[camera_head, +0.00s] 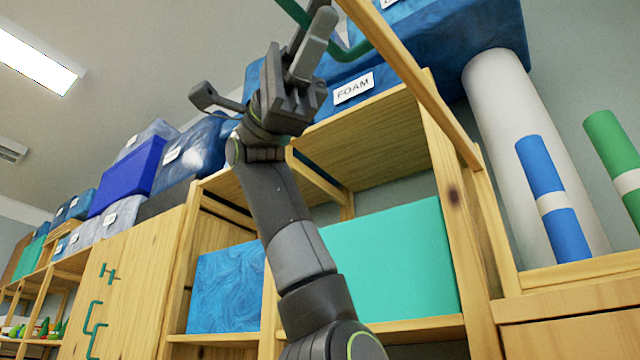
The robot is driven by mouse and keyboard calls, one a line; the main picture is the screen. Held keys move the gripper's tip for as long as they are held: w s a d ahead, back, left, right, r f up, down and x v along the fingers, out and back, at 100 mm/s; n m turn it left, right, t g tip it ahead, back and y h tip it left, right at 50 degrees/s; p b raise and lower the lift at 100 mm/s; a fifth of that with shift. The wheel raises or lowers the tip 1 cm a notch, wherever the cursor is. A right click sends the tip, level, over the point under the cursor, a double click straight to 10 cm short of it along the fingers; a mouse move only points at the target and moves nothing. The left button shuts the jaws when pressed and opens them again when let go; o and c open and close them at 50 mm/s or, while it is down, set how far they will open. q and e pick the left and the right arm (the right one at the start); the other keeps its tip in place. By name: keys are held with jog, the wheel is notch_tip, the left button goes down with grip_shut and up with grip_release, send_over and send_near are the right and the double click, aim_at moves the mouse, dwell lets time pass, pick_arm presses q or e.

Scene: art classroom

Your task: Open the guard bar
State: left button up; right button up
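The guard bar (412,77) is a long wooden bar. It slants from the top edge down right to the shelf's upright post. A green bent handle (353,53) shows at the upper middle, beside the bar's upper part. My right gripper (312,22) is raised at the handle, on an arm that comes up from the bottom centre. A grey finger crosses in front of the green handle, and a darker finger shows behind and to its left. I cannot tell whether the fingers are closed on the handle. My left gripper is not in view.
A wooden shelf (452,205) holds a teal box (395,262) and a blue patterned box (226,290). A blue bin labelled FOAM (425,50) sits on top behind the gripper. A white roll (505,150) and coloured tubes stand right. Cabinet doors (140,275) are left.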

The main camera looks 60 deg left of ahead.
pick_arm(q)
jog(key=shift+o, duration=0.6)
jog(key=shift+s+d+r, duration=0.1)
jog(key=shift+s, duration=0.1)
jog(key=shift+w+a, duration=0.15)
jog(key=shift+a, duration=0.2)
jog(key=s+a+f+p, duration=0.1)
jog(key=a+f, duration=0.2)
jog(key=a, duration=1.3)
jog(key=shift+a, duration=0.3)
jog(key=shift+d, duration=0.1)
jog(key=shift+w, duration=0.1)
